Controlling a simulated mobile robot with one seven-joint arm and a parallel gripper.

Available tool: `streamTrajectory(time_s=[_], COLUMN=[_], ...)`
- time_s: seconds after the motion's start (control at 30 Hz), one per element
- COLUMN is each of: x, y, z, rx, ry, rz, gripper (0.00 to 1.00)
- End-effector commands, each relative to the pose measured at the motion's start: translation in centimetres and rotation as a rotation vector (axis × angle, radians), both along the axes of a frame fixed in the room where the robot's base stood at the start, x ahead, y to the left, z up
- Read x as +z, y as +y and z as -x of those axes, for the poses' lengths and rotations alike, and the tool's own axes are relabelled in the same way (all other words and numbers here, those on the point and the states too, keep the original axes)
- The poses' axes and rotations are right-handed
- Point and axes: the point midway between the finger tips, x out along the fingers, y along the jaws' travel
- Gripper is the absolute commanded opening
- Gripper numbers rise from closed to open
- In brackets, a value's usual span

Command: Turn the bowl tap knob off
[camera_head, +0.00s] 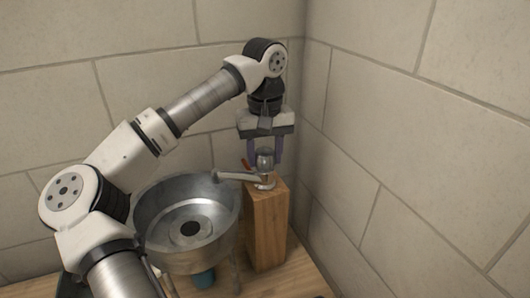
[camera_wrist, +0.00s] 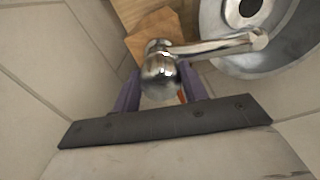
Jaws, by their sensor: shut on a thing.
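The bowl tap stands on a wooden block (camera_head: 265,225), its metal spout (camera_head: 235,175) reaching left over the rim of the metal bowl (camera_head: 160,240). The rounded metal tap knob (camera_head: 265,158) is on top of the tap. It also shows in the wrist view (camera_wrist: 160,80), with the spout (camera_wrist: 220,45) running to the right. My gripper (camera_head: 265,153) points down over the tap, with its two purple fingers on either side of the knob, shut on it. A small red part (camera_head: 246,164) shows beside the knob. The contact of the fingertips is partly hidden in the wrist view.
The bowl stands left of the block, with a dark drain hole (camera_head: 190,229) and a teal part (camera_head: 204,278) below it. Tiled walls (camera_head: 400,120) meet in a corner close behind and right of the block. The wooden table edge (camera_head: 310,280) is at the front right.

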Motion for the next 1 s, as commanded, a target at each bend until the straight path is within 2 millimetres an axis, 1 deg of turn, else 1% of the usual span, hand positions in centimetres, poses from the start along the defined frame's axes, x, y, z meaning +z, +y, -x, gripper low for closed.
streamTrajectory(time_s=[0.2,0.6,0.63,0.77,0.8,1.0], x=[0.08,0.09,0.09,0.07,0.07,0.04], y=[0.01,0.0,0.0,0.0,0.0,0.0], z=[-0.03,-0.04,-0.04,-0.03,-0.03,-0.01], rx=[-0.039,-0.045,-0.045,-0.045,-0.045,-0.045], ry=[-0.002,-0.002,-0.002,-0.002,-0.002,-0.001], rz=[0.001,0.001,0.001,0.001,0.001,0.001], gripper=[0.2,0.2,0.45,0.62,0.65,0.65])
